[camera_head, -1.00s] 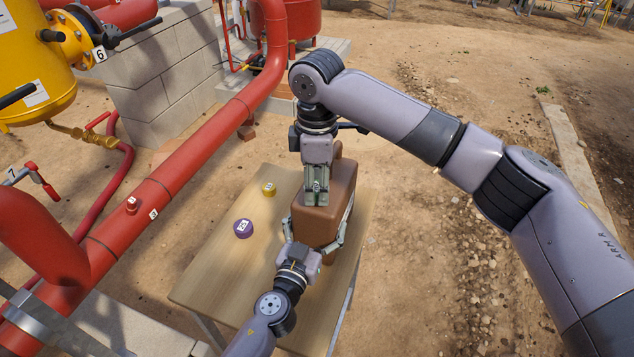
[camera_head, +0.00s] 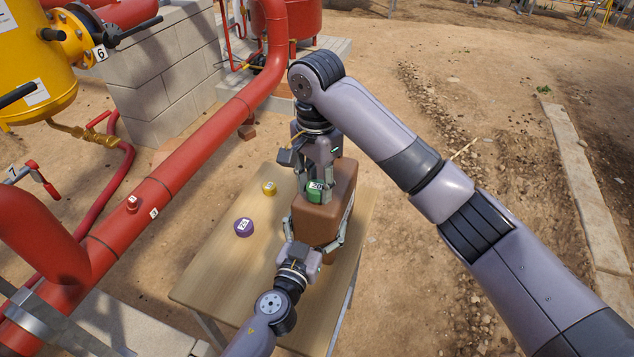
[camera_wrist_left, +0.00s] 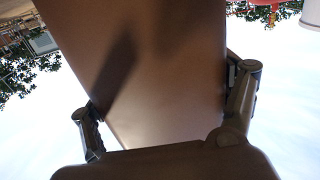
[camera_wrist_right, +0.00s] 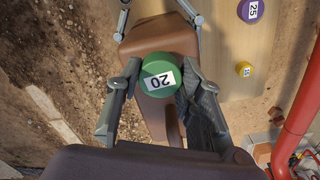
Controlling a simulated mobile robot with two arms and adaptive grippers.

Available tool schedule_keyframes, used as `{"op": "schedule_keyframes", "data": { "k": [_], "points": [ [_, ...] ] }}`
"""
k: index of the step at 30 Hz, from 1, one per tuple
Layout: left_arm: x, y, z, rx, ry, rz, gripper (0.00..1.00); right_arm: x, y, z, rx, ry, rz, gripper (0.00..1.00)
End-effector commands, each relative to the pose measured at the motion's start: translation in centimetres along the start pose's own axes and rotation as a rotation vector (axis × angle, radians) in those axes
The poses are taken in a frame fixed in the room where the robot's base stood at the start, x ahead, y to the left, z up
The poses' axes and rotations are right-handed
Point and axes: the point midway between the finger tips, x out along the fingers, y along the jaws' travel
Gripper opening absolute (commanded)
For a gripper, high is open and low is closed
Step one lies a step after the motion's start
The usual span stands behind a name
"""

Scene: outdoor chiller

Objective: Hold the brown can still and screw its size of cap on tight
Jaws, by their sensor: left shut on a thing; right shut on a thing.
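The brown can (camera_head: 318,222) stands upright on the table. My left gripper (camera_head: 314,246) is shut on its body, one finger at each side; the left wrist view shows the can's brown wall (camera_wrist_left: 150,70) filling the space between the fingers. A green cap marked 20 (camera_head: 316,192) sits at the can's top. My right gripper (camera_head: 318,180) reaches down from above and is shut on this cap, with a finger on each side in the right wrist view (camera_wrist_right: 160,88). The can's neck is hidden under the cap, so I cannot tell how tightly it sits.
A purple cap marked 25 (camera_head: 243,228) and a smaller yellow cap (camera_head: 269,188) lie on the wooden table (camera_head: 215,275), left of the can. A large red pipe (camera_head: 165,190) runs beside the table's left side. Open dirt ground lies to the right.

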Motion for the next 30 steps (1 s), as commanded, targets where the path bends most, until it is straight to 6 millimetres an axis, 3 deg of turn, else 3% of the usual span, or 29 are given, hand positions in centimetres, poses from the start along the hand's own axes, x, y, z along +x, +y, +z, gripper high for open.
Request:
{"op": "schedule_keyframes", "data": {
  "k": [4,8,11,12,22,30],
  "points": [
    [0.03,0.21,-0.29,0.001,0.007,0.005,0.22,0.73,0.11,-0.08,0.412,0.000,0.010,0.00],
    [0.04,0.22,-0.31,0.000,0.008,0.005,0.22,0.77,0.09,-0.10,0.646,0.001,0.010,0.00],
    [0.04,0.23,-0.33,0.000,0.008,0.005,0.22,0.78,0.08,-0.11,0.663,0.001,0.010,0.00],
    [0.04,0.24,-0.34,0.000,0.008,0.005,0.22,0.79,0.08,-0.11,0.662,0.001,0.010,0.35],
    [0.05,0.10,-0.25,0.000,0.005,0.002,0.22,0.41,0.00,-0.04,0.656,0.000,0.005,0.57],
    [0.05,0.05,-0.22,0.000,0.004,0.001,0.22,0.30,-0.01,-0.01,0.655,-0.001,0.004,0.60]
  ]
}}
